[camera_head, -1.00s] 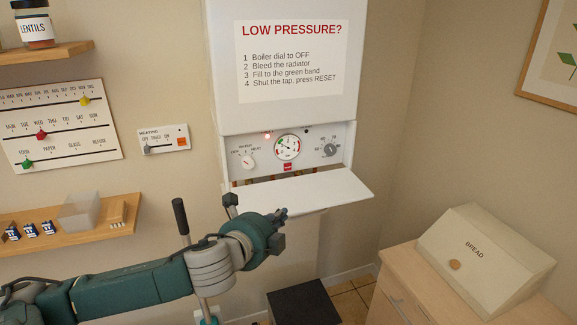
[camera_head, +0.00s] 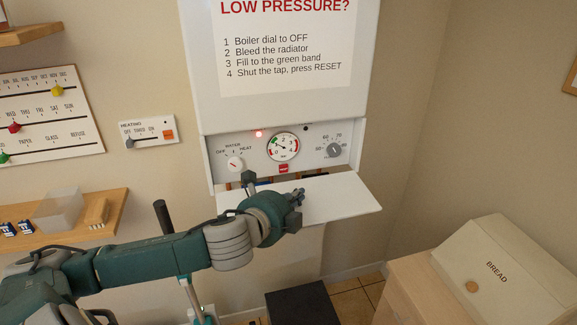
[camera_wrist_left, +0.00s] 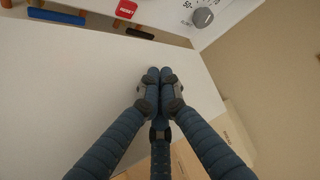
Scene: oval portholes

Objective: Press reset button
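The red RESET button (camera_head: 284,169) is on the lower edge of the white boiler's control panel (camera_head: 350,135), under the round pressure gauge (camera_head: 283,147). In the left wrist view the button (camera_wrist_left: 126,9) is at the top edge, its label readable. My left gripper (camera_head: 298,195) is below the button in the head view, in front of the lowered white flap (camera_head: 340,198). In the wrist view the fingers of my left gripper (camera_wrist_left: 159,76) are together and empty, apart from the button. My right gripper is not in view.
A white dial (camera_head: 235,164) and a grey knob (camera_head: 334,150) flank the gauge. A red light (camera_head: 259,134) glows above. A blue-handled part (camera_wrist_left: 56,16) sits under the panel. A bread box (camera_head: 490,270) stands at right, a wooden shelf (camera_head: 112,222) at left.

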